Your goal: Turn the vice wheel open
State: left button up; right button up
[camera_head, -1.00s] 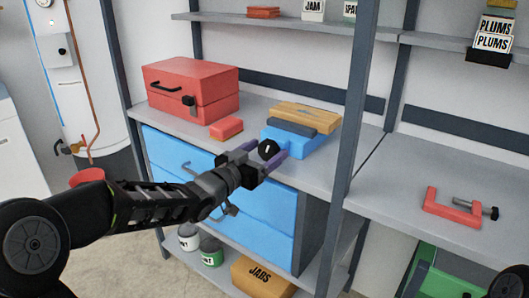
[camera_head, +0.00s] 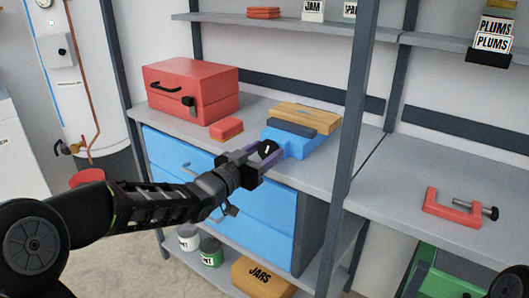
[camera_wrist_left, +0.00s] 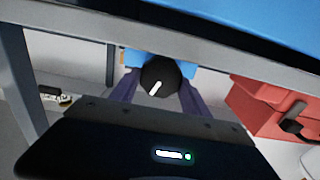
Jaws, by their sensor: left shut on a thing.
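The black vice wheel (camera_head: 267,150), round with a white mark, sits at the front of the blue vice (camera_head: 304,146) on the workbench. It also shows in the left wrist view (camera_wrist_left: 158,79), its white mark tilted. My left gripper (camera_head: 265,155) is shut on the wheel, with one purple finger on each side of it. In the left wrist view the fingers (camera_wrist_left: 157,90) flank the wheel. My right gripper is not in view.
A red toolbox (camera_head: 191,90) and a small red block (camera_head: 227,129) stand left of the vice. A dark shelf post (camera_head: 352,120) rises to its right. A red clamp (camera_head: 452,208) lies on the right bench. Blue drawers (camera_head: 262,209) are below the arm.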

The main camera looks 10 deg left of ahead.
pick_arm(q)
jog(key=n+p, duration=0.2)
jog(key=shift+r+n, duration=0.15)
jog(key=shift+n, duration=0.25)
jog(key=shift+a+n, duration=0.1)
jog(key=shift+n, duration=0.6)
jog(key=shift+f, duration=0.2)
jog(key=o, duration=1.3)
jog(key=shift+o, duration=0.2)
jog(key=v, duration=0.7)
jog(key=shift+s+p, duration=0.3)
jog(key=shift+s, duration=0.05)
